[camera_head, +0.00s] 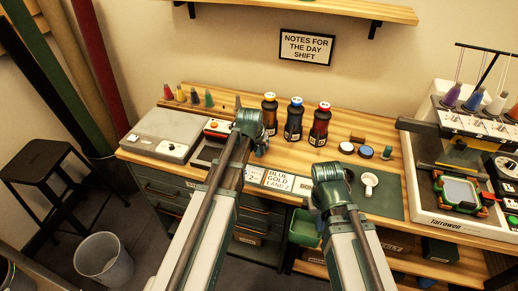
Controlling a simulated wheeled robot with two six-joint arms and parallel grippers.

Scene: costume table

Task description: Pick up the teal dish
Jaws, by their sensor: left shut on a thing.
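I cannot make out the teal dish for certain. My left gripper (250,126) is over the back left of the table, near the grey flat machine. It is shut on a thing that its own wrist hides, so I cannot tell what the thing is.
Several dark bottles (293,121) stand behind the grippers. Round pots (366,151) sit right of them. Lettered signs (288,182) lie along the front edge. A green bin (303,229) is below the edge. An embroidery machine (463,192) fills the right end.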

